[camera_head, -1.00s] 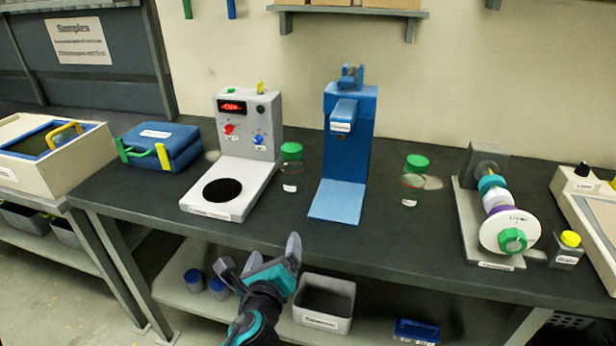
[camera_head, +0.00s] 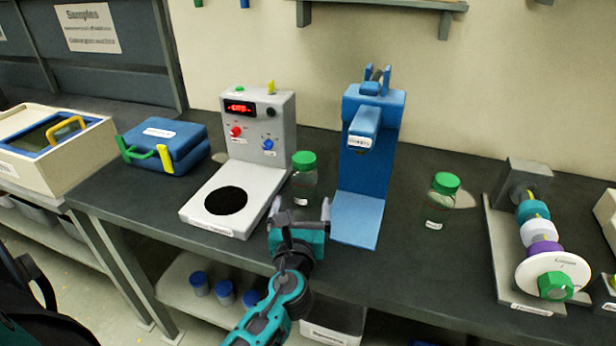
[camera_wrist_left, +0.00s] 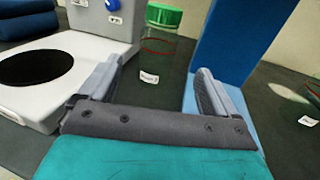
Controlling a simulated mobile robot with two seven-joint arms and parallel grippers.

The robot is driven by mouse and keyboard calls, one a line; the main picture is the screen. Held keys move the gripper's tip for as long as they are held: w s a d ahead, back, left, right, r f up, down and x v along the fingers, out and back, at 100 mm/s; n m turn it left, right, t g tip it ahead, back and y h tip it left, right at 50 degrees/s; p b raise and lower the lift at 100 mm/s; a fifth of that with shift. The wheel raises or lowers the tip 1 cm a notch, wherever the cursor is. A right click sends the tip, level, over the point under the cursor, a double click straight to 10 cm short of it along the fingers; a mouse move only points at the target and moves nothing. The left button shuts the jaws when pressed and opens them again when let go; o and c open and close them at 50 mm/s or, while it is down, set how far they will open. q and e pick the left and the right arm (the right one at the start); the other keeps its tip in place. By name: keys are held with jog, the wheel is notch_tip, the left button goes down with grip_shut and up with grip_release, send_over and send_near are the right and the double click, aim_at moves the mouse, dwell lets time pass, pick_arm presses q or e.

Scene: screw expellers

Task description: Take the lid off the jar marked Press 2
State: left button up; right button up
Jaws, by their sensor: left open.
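Two clear jars with green lids stand upright on the dark bench. One jar (camera_head: 303,185) with its green lid (camera_head: 304,159) is between the grey hotplate device and the blue press. The other jar (camera_head: 437,208) with its green lid (camera_head: 446,182) is right of the press. Both labels are too small to read. My left gripper (camera_head: 299,205) is open and empty in front of the first jar. In the left wrist view this jar (camera_wrist_left: 156,62) stands beyond and between the open fingers, its lid (camera_wrist_left: 164,15) on; the fingers are not around it. My right gripper is not in view.
The grey device (camera_head: 252,130) with a white base is close on the left. The blue press (camera_head: 370,150) is close on the right. A blue case (camera_head: 165,145) and a screw expeller (camera_head: 540,240) stand farther out. Bench space right of the press is mostly clear.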

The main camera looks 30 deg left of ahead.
aim_at(304, 186)
pick_arm(q)
jog(key=x, duration=0.6)
jog(key=shift+w+a+r, duration=0.1)
jog(key=shift+w+a, duration=0.1)
jog(key=x, duration=0.5)
jog(key=shift+w+a+r, duration=0.2)
jog(key=shift+a, duration=0.05)
jog(key=c, duration=1.2)
